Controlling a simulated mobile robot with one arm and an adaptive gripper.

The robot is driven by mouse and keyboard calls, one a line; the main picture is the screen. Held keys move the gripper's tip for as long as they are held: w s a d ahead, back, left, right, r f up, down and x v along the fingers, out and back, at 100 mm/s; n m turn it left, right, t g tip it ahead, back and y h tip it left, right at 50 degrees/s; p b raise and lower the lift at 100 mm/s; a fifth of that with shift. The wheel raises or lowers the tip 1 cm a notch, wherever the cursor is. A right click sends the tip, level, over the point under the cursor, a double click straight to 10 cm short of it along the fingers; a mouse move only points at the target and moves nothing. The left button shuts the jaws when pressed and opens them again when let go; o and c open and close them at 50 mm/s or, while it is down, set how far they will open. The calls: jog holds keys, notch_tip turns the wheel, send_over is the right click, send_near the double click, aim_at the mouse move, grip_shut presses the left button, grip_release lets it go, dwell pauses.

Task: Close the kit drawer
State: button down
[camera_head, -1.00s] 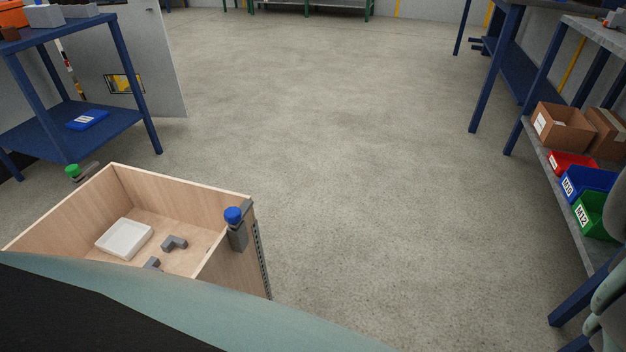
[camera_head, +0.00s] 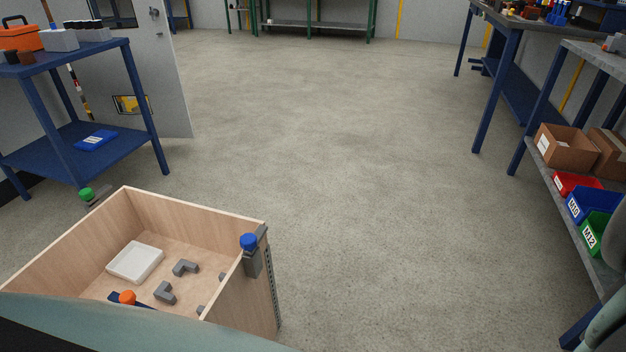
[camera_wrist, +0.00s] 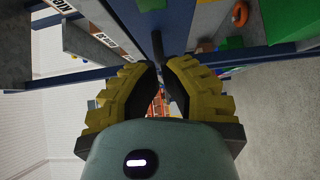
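The kit drawer (camera_head: 190,212) is an open-topped, light wooden box at the lower left of the head view. It stands pulled out, with its inside exposed. A dark grey bracket with a blue knob (camera_head: 249,241) sits at its right corner, above a slotted metal rail (camera_head: 272,290). A green knob (camera_head: 86,194) shows beyond its left side. My own body hides its near end. My gripper (camera_wrist: 161,68) shows only in the wrist view, with yellow ribbed fingers curving close together. Whether the tips touch is unclear. I see nothing held, and no drawer in that view.
Inside the drawer lie a white tray (camera_head: 136,262), grey angled pieces (camera_head: 185,267) and an orange-topped item (camera_head: 127,297). A blue table (camera_head: 100,150) stands behind left. Shelving with red, blue and green bins (camera_head: 587,205) stands right. The floor (camera_head: 350,170) between is clear.

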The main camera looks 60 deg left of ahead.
jog(key=s, duration=0.7)
jog(key=shift+a+r+p, duration=0.2)
jog(key=shift+a+p, duration=0.05)
jog(key=shift+p, duration=0.15)
jog(key=shift+w, duration=0.1)
